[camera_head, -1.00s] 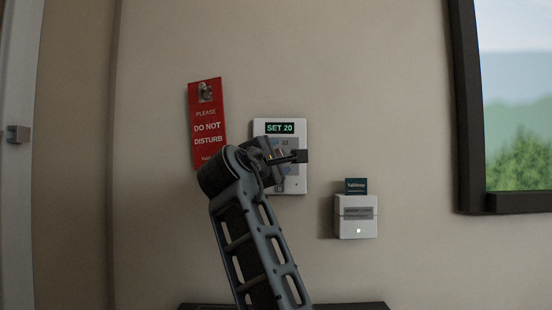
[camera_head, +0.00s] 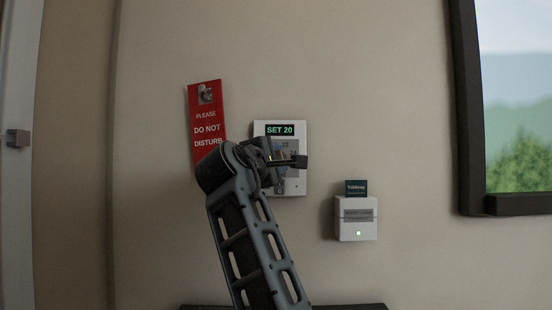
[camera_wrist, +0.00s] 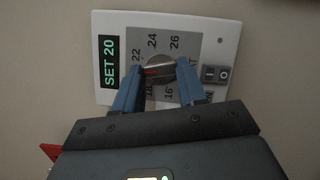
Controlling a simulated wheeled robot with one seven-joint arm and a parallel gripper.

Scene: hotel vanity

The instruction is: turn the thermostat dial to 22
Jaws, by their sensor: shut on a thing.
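The white thermostat (camera_head: 300,128) is on the wall, and its green display (camera_head: 280,130) reads SET 20. In the wrist view the thermostat (camera_wrist: 225,30) appears turned sideways, its display (camera_wrist: 109,62) at the left. The round grey dial (camera_wrist: 158,66) has a red mark pointing left, between the printed 22 and 18. A finger hides the number there. My gripper (camera_wrist: 161,68) is shut on the dial, one blue finger on each side. In the head view my gripper (camera_head: 284,160) covers the dial.
A red do-not-disturb sign (camera_head: 205,118) hangs left of the thermostat, partly behind my arm. A white card holder (camera_head: 356,228) with a dark card (camera_head: 356,187) is at lower right. A dark-framed window (camera_head: 468,130) is at far right.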

